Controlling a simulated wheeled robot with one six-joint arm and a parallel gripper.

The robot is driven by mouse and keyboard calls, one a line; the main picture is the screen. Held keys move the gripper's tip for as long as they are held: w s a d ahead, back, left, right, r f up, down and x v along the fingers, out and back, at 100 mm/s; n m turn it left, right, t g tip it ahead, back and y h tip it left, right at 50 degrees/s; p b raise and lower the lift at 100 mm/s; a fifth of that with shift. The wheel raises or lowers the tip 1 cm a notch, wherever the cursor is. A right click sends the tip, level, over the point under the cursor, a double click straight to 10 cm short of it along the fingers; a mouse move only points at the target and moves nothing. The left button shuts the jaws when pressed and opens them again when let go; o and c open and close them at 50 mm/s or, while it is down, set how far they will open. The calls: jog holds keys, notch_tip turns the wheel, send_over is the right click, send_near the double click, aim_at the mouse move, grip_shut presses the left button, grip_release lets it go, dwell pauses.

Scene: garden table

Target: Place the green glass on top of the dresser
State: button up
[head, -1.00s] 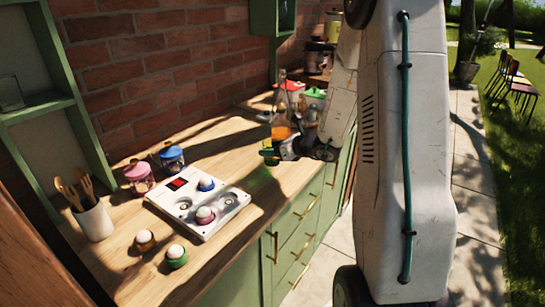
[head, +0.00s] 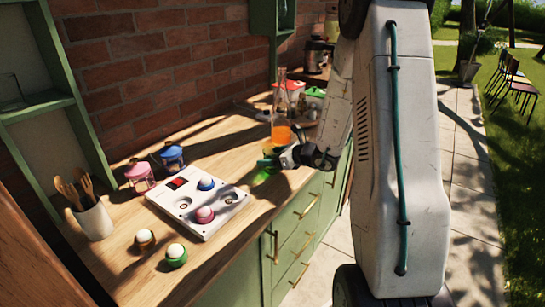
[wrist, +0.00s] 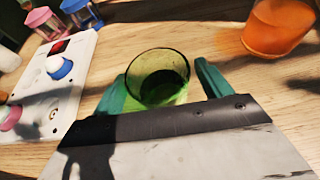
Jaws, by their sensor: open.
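The green glass (wrist: 168,92) is a see-through tumbler standing on the wooden counter. In the wrist view it is between the two teal fingers of my gripper (wrist: 160,90), which are open on either side of it. Contact with the fingers cannot be told. In the head view my gripper (head: 270,160) is low over the counter and partly hides the green glass (head: 262,176). A green drawer unit (head: 296,222) with gold handles and a wooden top (head: 205,262) shows in the head view; it may be the dresser.
A bottle of orange liquid (head: 281,130) stands close behind my gripper. A white panel (head: 218,219) with coloured knobs lies to the left, near pink (head: 139,175) and blue (head: 172,158) jars and a utensil cup (head: 94,221). Green shelves (head: 45,105) stand at the left wall.

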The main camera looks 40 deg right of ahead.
jog(key=shift+s+r, duration=0.1)
jog(key=shift+r, duration=0.1)
jog(key=v, duration=1.1)
jog(key=s+a+r+n+g+y, duration=0.1)
jog(key=s+a+r+n+g, duration=0.2)
jog(key=a+n, duration=0.3)
jog(key=s+a+r+n+g+y, duration=0.25)
jog(key=a+r+n, duration=0.2)
jog(key=a, duration=0.35)
jog(key=s+a+r+n+g+y, duration=0.1)
jog(key=s+a+r+n+g, duration=0.2)
jog(key=a+n, duration=0.4)
jog(key=s+r+n+g+h, duration=0.1)
jog(key=s+r+n+h, duration=0.1)
jog(key=s+n+h, duration=0.2)
jog(key=s+a+r+n+g+h, duration=0.1)
jog(key=s+n+h, duration=0.4)
jog(key=s+n, duration=0.5)
jog(key=s+r+g, duration=0.1)
jog(key=s, duration=0.2)
jog(key=shift+a, duration=0.25)
jog(key=shift+n, duration=0.25)
